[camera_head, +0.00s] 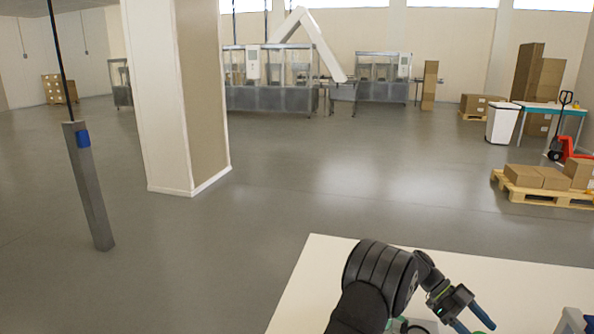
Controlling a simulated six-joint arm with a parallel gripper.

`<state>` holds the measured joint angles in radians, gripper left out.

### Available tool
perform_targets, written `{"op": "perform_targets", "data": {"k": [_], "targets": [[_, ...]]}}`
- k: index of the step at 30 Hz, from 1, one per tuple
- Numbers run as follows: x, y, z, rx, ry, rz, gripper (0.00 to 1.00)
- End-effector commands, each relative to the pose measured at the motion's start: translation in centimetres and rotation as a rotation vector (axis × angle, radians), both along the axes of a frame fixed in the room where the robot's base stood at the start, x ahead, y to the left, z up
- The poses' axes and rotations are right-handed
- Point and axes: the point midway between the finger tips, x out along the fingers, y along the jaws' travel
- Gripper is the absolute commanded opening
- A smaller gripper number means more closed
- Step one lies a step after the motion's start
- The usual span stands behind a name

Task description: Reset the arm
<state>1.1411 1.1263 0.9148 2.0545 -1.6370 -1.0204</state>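My arm reaches in from the bottom edge over the white table (318,272). Its dark wrist bends to the right, and my gripper (479,326) points down and to the right above the table. The two blue fingers stand apart with a gap between them, and I see nothing held there. The fingertips are close to the bottom edge of the picture. The arm covers part of the table.
A blue and grey object (574,321) is cut off at the lower right. Small green and pale items (413,326) show partly behind the wrist. The table's left and far right parts look bare. A pallet with boxes (545,184) stands beyond on the floor.

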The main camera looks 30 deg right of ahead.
Motion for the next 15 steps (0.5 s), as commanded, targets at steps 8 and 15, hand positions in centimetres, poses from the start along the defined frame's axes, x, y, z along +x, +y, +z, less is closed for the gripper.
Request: {"op": "perform_targets", "data": {"k": [8, 15], "targets": [[0.0, 0.0, 1.9, 0.001, 0.0, -0.001, 0.67], [0.0, 0.0, 2.0, 0.001, 0.0, -0.001, 0.67]]}}
